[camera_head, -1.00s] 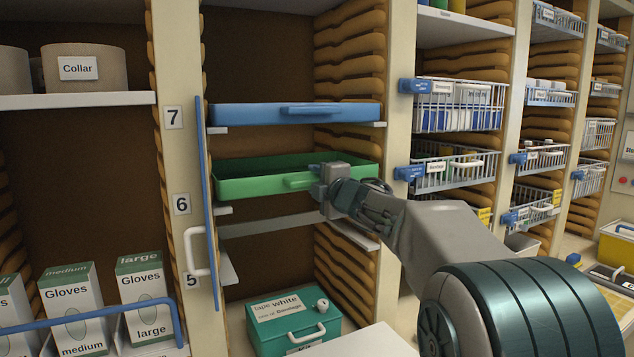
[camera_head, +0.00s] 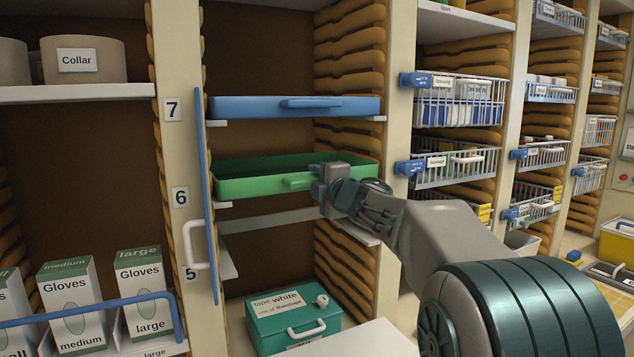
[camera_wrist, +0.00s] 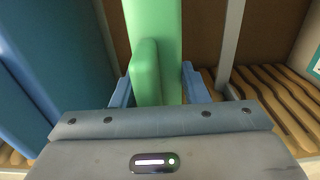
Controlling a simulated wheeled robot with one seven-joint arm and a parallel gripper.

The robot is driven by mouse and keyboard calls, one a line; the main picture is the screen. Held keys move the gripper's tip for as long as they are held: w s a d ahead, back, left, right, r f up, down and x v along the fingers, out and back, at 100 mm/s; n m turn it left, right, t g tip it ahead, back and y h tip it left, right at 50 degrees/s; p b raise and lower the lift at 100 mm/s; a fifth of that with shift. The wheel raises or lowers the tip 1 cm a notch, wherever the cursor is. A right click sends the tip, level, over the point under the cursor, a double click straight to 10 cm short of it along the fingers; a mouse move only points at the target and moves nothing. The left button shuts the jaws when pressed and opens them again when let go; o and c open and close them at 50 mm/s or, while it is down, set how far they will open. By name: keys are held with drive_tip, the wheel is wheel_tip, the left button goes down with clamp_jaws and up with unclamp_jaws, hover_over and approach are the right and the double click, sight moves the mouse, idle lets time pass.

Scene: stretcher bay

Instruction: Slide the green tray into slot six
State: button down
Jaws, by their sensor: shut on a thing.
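The green tray (camera_head: 245,186) is level in the open bay, just above the small white ledge (camera_head: 222,205) beside the label 6 (camera_head: 181,198). Its front spans the bay below the blue tray. My gripper (camera_head: 318,182) is shut on the handle at the tray's front, right of its middle. In the wrist view the blue fingers of my gripper (camera_wrist: 158,88) stand on either side of the green handle (camera_wrist: 146,70). The tray's back and right-hand support are hard to see. I cannot tell whether the tray touches the ledge.
A blue tray (camera_head: 240,107) sits above at label 7 (camera_head: 173,109). A blue upright bar with a white handle (camera_head: 190,243) stands at the bay's left. A teal case (camera_head: 270,330) lies below. Wire baskets (camera_head: 470,100) with blue clips stand close right of the bay.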

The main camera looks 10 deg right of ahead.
drive_tip(key=shift+r, duration=0.1)
drive_tip(key=c, duration=0.7)
unclamp_jaws()
drive_tip(key=shift+c, duration=0.2)
drive_tip(key=b+v, duration=0.2)
drive_tip(key=v, duration=1.2)
